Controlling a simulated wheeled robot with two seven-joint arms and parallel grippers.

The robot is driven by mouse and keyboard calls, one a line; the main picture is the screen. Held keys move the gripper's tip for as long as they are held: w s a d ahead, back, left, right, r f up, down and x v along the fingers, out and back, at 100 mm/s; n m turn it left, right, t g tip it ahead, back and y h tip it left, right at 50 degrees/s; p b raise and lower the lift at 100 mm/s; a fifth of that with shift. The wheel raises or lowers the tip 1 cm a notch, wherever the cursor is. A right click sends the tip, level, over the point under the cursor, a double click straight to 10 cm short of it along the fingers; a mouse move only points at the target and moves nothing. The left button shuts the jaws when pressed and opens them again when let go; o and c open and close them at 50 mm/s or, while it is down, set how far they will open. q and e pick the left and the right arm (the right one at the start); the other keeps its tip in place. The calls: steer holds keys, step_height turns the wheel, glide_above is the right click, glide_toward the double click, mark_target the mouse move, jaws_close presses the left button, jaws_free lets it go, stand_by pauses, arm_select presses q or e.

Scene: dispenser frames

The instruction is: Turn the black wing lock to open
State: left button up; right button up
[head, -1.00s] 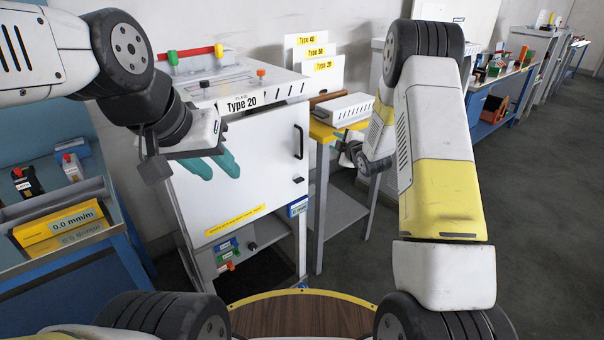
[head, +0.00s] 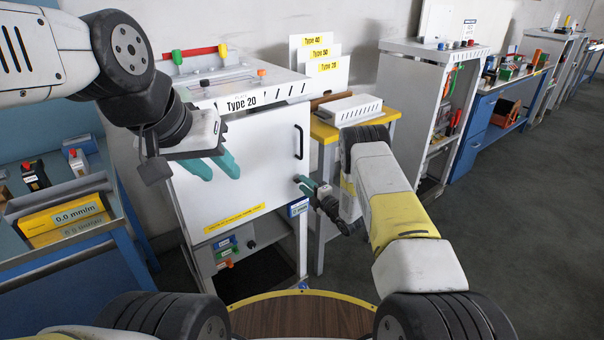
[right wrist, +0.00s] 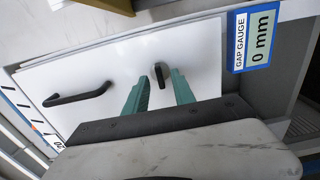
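The black wing lock (right wrist: 160,76) is a small dark lever on the white cabinet door (head: 238,172), below the black door handle (head: 299,142). In the right wrist view it shows between the teal fingertips of my right gripper (right wrist: 159,80). Those fingers are open, one on each side of it; I cannot tell whether they touch it. In the head view my right gripper (head: 305,184) is at the door's right edge and mostly hides the lock. My left gripper (head: 221,174) is open and empty in front of the door's upper left.
A blue gap gauge box (head: 298,206) sits beside the door's lower right. A yellow-topped stand (head: 330,131) is right of the cabinet. Floor at the right is clear.

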steer(key=shift+x, duration=1.05)
jaws_close()
steer(key=shift+m, duration=0.4)
steer(key=m, duration=1.7)
steer(key=shift+f, duration=0.1)
